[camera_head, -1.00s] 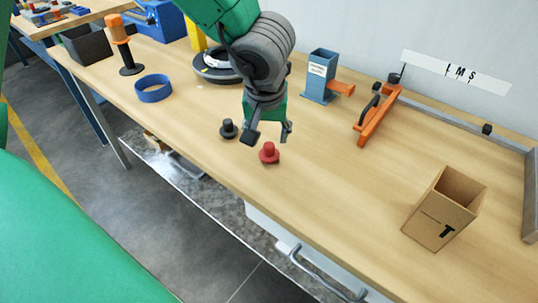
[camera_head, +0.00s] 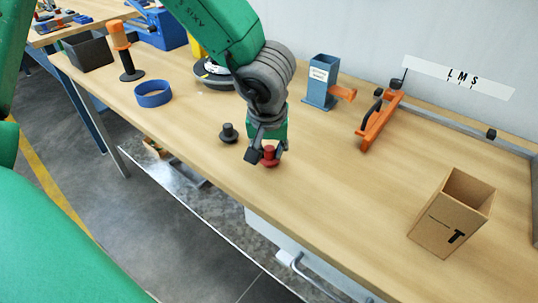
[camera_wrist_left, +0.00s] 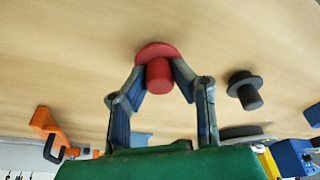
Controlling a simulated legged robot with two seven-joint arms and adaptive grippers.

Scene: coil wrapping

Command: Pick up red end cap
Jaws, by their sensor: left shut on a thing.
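Whether the cap's base still touches the table cannot be told. My right gripper is not in view.
A black end cap (camera_head: 228,133) stands just left of the gripper. A cardboard box (camera_head: 440,232) stands at right. An orange clamp-like tool (camera_head: 379,122), a blue holder (camera_head: 320,85) and a blue ring (camera_head: 153,94) are farther off. The table's right middle is clear.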

